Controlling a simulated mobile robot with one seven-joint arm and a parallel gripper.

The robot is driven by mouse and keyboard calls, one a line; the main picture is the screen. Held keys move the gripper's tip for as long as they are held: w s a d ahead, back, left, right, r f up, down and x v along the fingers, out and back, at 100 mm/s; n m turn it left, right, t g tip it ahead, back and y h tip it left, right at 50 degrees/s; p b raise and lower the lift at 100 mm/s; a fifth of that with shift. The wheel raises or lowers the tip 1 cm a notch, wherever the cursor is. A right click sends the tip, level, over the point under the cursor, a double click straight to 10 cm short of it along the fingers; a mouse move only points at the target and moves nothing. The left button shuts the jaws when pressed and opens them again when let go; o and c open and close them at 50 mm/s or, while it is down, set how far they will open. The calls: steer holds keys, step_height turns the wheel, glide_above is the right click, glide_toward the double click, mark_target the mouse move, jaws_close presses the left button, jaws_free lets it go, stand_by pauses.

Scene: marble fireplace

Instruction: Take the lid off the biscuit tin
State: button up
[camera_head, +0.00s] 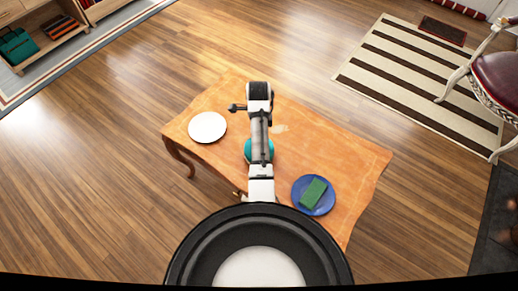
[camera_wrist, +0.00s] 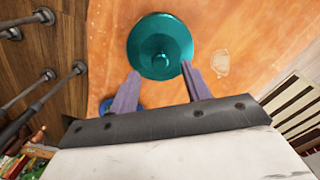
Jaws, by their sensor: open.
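A teal round tin (camera_wrist: 160,46) with a wide rim and a raised, shiny centre shows from above in the wrist view. I take it to be the biscuit tin; I cannot tell where its lid ends. In the head view only part of the teal tin (camera_head: 249,151) shows on the table, mostly hidden by my arm. My gripper (camera_wrist: 160,70) is open and empty in the wrist view. Its fingertips appear near the lower edge of the tin, one on each side. I cannot tell whether they touch it.
A small pale object (camera_head: 280,128) lies near the tin. A red-seated chair (camera_head: 498,80) stands far right.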

steer(key=shift+f+p, duration=0.65)
steer(key=shift+f, duration=2.25)
jaws_close()
steer(key=shift+r, duration=0.15)
